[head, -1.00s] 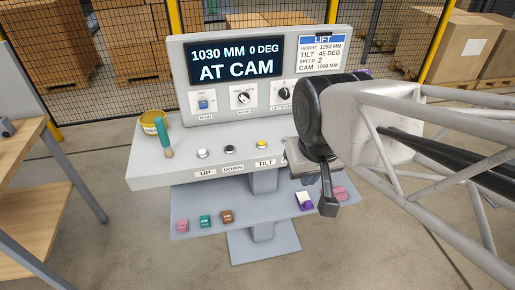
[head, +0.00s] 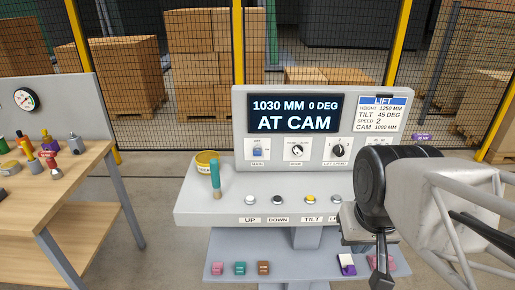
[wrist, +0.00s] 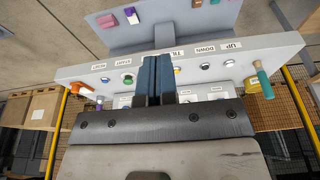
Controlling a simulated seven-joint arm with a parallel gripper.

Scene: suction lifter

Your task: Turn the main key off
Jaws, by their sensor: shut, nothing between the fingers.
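The main key is a blue switch (head: 258,152) on a white plate marked MAIN, at the left of the console's upright panel, below the display (head: 295,115). The display reads 1030 MM, 0 DEG, AT CAM. The key's exact angle is too small to tell. My gripper (wrist: 157,58) shows in the wrist view with its two blue-padded fingers together and nothing between them. It is over the console front and apart from the key. In the head view my arm's end covers the right part of the console, and its fingertips cannot be made out clearly.
Mode knob (head: 297,150) and lift speed knob (head: 337,149) sit right of the key. Several push buttons line the desk (head: 190,213). A yellow tub (head: 207,162) and a teal-handled brush (head: 215,178) stand at its left. A workbench (head: 60,190) is further left.

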